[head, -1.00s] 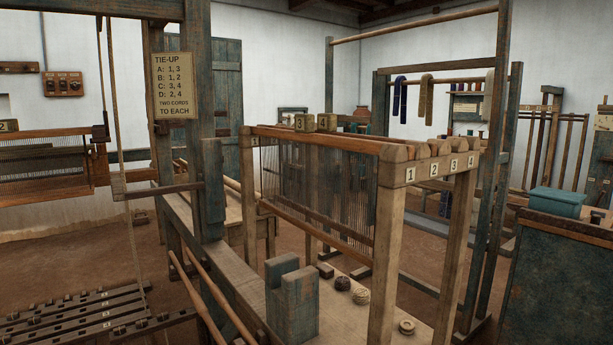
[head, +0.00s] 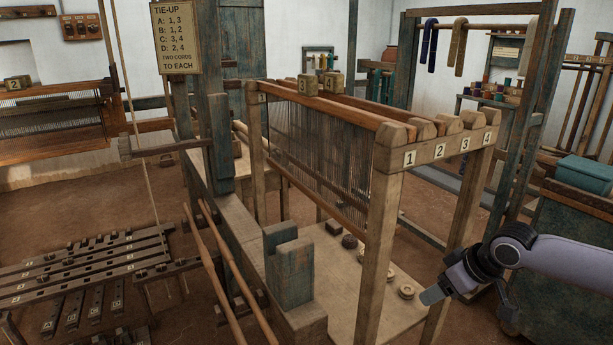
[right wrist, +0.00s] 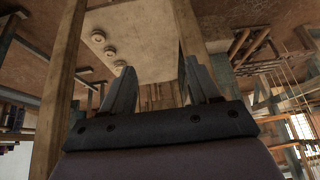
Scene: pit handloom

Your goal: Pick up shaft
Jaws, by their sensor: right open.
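A wooden rack (head: 425,152) with ends numbered 1 to 4 stands in the middle of the head view. A long shaft with an orange-brown top bar (head: 335,107) and thin hanging heddles (head: 315,145) sits in it, level. At least one more bar lies behind it. Small blocks marked 3 (head: 307,85) and 4 (head: 333,84) rise on top. My right gripper (head: 432,296) is open and empty, low by the rack's right front leg and below the top bars. In the right wrist view its fingers (right wrist: 160,66) are apart, with a board behind. My left gripper is out of sight.
The loom's blue-grey post and tie-up sign (head: 176,38) stand left of the rack. Pedals (head: 80,265) lie lower left. Small round pieces (head: 406,291) rest on the rack's base board. A dark cabinet (head: 575,235) with a teal box (head: 586,172) stands at right.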

